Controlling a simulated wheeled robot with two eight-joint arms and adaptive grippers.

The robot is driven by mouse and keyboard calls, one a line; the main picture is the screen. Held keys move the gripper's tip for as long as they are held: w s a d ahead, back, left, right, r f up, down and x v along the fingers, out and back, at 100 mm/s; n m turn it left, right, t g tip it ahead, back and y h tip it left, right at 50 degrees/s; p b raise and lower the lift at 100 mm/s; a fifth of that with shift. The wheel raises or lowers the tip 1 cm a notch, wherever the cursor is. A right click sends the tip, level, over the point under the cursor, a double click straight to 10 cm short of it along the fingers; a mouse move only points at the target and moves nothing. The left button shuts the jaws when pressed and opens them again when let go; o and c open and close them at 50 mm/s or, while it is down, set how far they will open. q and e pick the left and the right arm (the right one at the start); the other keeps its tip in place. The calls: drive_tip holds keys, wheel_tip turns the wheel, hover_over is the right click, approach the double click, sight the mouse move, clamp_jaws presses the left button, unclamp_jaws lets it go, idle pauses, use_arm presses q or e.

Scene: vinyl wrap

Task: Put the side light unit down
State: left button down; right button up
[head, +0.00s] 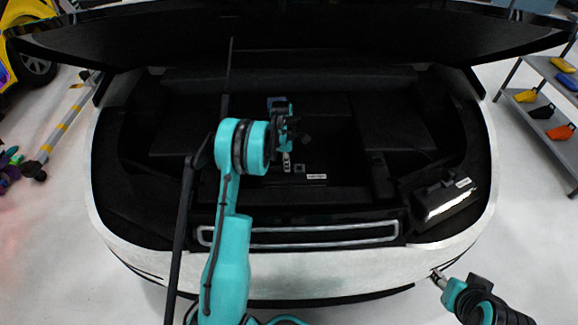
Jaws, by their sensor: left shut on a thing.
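My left arm reaches up over the car's open front compartment. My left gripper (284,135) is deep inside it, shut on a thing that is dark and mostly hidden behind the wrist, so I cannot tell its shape. A boxy unit with a shiny, light-coloured face (446,203) sits at the right end of the car's front, apart from both grippers; I cannot tell whether it is the side light unit. My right gripper (438,279) is low at the right, just outside the bumper; its fingers are too small to read.
The raised hood (400,45) spans the top. The white bumper (330,270) curves across the front, with a long light-edged bar (340,235) above it. A shelf rack (540,110) with coloured bins stands at the right.

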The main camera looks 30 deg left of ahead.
sight(287, 175)
use_arm(q)
wheel_tip(287, 175, down, 7)
drive_tip(key=shift+r+b, duration=0.1)
drive_tip(key=shift+b, duration=1.15)
drive_tip(key=c, duration=1.9)
unclamp_jaws()
drive_tip(key=shift+c, duration=0.2)
drive_tip(key=o, duration=0.4)
